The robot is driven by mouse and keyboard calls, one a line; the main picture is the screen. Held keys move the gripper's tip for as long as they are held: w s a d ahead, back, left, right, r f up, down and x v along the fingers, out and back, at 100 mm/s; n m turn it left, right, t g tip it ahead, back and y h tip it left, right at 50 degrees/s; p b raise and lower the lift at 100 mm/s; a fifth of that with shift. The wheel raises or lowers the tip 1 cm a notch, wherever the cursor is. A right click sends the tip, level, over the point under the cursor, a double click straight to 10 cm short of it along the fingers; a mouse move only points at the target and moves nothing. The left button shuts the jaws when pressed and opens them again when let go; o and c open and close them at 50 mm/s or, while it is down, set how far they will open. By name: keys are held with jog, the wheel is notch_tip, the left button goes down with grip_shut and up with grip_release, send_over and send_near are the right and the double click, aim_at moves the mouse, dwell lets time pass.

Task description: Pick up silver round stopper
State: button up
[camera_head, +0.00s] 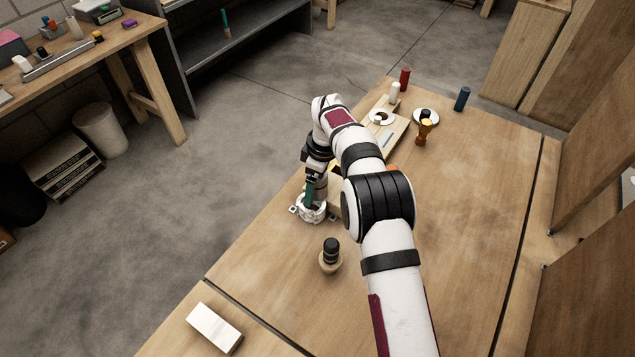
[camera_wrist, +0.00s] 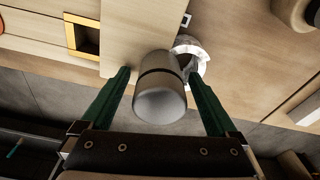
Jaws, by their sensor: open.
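In the wrist view a silver round stopper (camera_wrist: 160,100) with a dark band stands between the two green fingers of my gripper (camera_wrist: 160,74). My gripper is open, with a visible gap on either side of the stopper. A white ring-shaped holder (camera_wrist: 190,52) shows just behind and to the right of the stopper; I cannot tell whether the stopper sits in it. In the head view my gripper (camera_head: 312,196) points down over the white holder (camera_head: 313,215) near the table's left edge, and largely hides the stopper there.
A dark-topped bottle on a round wooden base (camera_head: 330,262) stands near the holder. A white block (camera_head: 214,328) lies at the near left. Red (camera_head: 404,77) and blue (camera_head: 462,99) cylinders stand at the far end. The table's right side is clear.

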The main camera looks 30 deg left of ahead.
grip_shut()
dwell(0.4)
jog(key=shift+r, duration=0.55)
notch_tip(320, 180, up, 3)
jog(key=shift+f, duration=0.1)
jog(key=w+d+r, duration=0.2)
jog(key=d+r, duration=0.5)
jog(key=d, duration=0.4)
jog(key=shift+w+d, duration=0.2)
jog(key=shift+w, duration=0.1)
